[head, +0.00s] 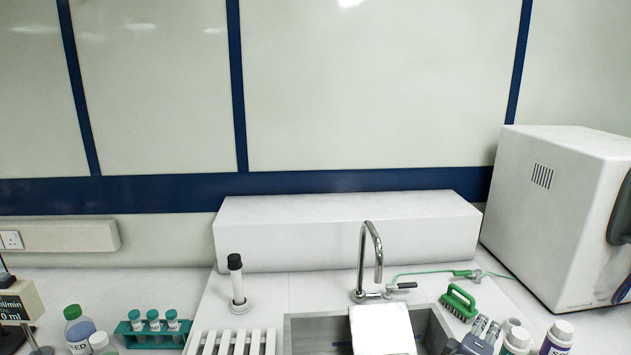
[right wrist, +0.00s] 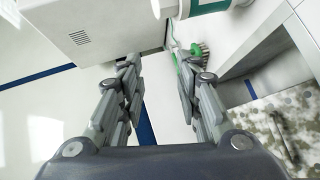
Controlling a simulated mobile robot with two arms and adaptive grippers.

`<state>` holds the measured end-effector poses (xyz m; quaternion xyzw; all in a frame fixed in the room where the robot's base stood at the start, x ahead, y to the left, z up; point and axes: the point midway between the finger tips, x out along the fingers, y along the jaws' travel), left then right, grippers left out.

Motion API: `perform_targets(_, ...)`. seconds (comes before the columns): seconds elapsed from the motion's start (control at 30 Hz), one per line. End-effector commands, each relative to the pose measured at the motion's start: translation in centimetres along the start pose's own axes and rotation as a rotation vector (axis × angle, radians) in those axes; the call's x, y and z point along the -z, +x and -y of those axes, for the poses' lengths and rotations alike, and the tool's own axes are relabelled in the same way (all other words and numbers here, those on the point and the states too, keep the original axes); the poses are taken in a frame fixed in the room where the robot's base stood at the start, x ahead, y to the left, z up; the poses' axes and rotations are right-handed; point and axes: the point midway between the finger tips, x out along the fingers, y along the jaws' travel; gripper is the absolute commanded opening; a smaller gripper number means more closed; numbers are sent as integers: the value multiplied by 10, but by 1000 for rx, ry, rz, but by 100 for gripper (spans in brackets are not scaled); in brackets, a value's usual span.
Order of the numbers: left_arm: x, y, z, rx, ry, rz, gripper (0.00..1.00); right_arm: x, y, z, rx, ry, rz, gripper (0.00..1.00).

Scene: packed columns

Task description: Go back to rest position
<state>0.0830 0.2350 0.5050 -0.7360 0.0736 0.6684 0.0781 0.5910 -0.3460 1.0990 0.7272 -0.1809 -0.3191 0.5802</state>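My right gripper (head: 484,335) shows at the bottom edge of the head view, right of the sink, just below the green brush. In the right wrist view my right gripper (right wrist: 158,72) has its two fingers spread apart with nothing between them. The green brush (head: 459,303) lies on the counter; in the right wrist view it (right wrist: 200,50) shows just beyond the right-hand finger, and I cannot tell if they touch. My left gripper is not in view.
The sink (head: 435,330) has a faucet (head: 362,260) behind it. White bottles (head: 557,338) stand right of my right gripper. A large white machine (head: 550,215) is at the right. A green tube rack (head: 152,340), a blue-liquid bottle (head: 79,328) and a black-capped column (head: 237,280) stand left.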

Motion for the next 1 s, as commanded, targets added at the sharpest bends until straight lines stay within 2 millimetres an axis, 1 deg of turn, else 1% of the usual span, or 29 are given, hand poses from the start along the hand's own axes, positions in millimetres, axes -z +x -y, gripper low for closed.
perform_targets(0.03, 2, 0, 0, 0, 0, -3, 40, -4, -4, 10, 29, 17, 0, 32)
perform_targets(0.17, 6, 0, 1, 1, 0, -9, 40, -14, -17, 38, 113, 69, 0, 32)
perform_targets(0.27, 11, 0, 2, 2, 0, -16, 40, -24, -30, 63, 194, 119, 3, 32)
perform_targets(0.37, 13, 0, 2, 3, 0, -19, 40, -36, -49, 92, 291, 178, 11, 32)
perform_targets(0.47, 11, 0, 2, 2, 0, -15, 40, -52, -76, 125, 411, 249, 29, 32)
perform_targets(0.5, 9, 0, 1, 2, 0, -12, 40, -58, -89, 139, 467, 282, 39, 32)
perform_targets(0.57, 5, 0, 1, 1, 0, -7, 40, -70, -111, 159, 555, 334, 59, 32)
perform_targets(0.6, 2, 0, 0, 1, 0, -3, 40, -77, -127, 172, 612, 369, 73, 32)
perform_targets(0.7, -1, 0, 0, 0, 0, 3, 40, -93, -164, 195, 738, 445, 112, 32)
perform_targets(0.83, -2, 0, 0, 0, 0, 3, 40, -109, -204, 214, 864, 517, 161, 32)
perform_targets(1.0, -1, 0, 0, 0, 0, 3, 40, -125, -249, 227, 996, 591, 218, 32)
